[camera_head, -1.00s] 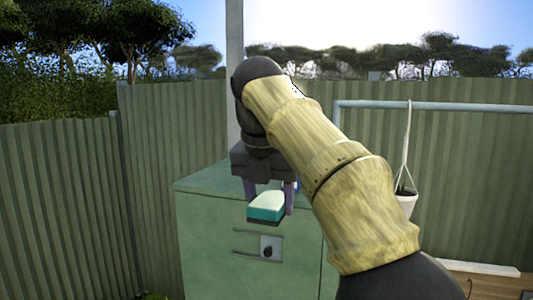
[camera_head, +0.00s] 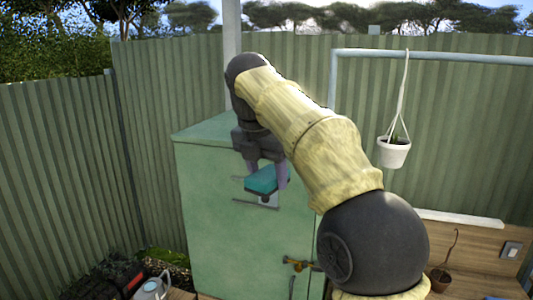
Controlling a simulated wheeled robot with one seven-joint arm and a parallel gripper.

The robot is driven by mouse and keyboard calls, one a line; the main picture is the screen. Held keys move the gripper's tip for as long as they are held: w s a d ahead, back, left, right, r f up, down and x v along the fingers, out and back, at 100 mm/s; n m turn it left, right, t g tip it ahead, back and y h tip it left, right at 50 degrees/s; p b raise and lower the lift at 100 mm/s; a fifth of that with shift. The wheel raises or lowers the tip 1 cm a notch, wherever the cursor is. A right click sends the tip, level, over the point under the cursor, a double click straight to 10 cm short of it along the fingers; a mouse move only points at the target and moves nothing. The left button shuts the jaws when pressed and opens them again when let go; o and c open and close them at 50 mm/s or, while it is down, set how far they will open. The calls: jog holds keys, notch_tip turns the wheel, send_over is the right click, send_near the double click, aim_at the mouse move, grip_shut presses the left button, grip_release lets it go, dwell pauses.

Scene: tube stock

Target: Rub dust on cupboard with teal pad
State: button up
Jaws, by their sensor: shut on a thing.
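The green cupboard (camera_head: 218,235) stands against the fence corner, its top and front in view. My gripper (camera_head: 267,176) is in front of the cupboard's upper front, fingers pointing down, shut on the teal pad (camera_head: 261,181). The pad has a dark underside and is held tilted. It overlaps a pale plate (camera_head: 268,201) and a thin horizontal bar on the cupboard front. I cannot tell whether the pad touches the front. No dust can be clearly made out; part of the front is hidden behind the pad and my arm.
A brass tap (camera_head: 299,264) shows at the cupboard's lower right. A white hanging pot (camera_head: 394,152) hangs from a metal rail at right. A small brown pot (camera_head: 440,280) stands on a wooden bench. A watering can (camera_head: 152,287) and a red-black box (camera_head: 112,281) are at lower left.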

jog(key=w+d+f+m+g+b, duration=0.1)
jog(key=w+d+f+m+b, duration=0.3)
jog(key=f, duration=0.9)
jog(key=w+f+m+g+h+b, duration=0.15)
jog(key=f+m, duration=0.35)
jog(key=f, duration=0.9)
jog(key=w+d+f+m+g+y+b, duration=0.15)
jog(key=w+f+m, duration=0.3)
jog(key=f, duration=0.85)
jog(key=s+d+f+m+b, duration=0.2)
jog(key=s+f+m, duration=0.2)
jog(key=f, duration=0.7)
jog(key=s+d+f+m+g+y+b, duration=0.1)
jog(key=s+f+m, duration=0.4)
jog(key=f, duration=0.7)
jog(key=s+d+f+m+y+b, duration=0.1)
jog(key=s+d+f+m+b, duration=0.3)
jog(key=f, duration=0.8)
jog(key=shift+s+f+m+g+b, duration=0.15)
jog(key=shift+m+g+b, duration=0.35)
jog(key=shift+m, duration=0.55)
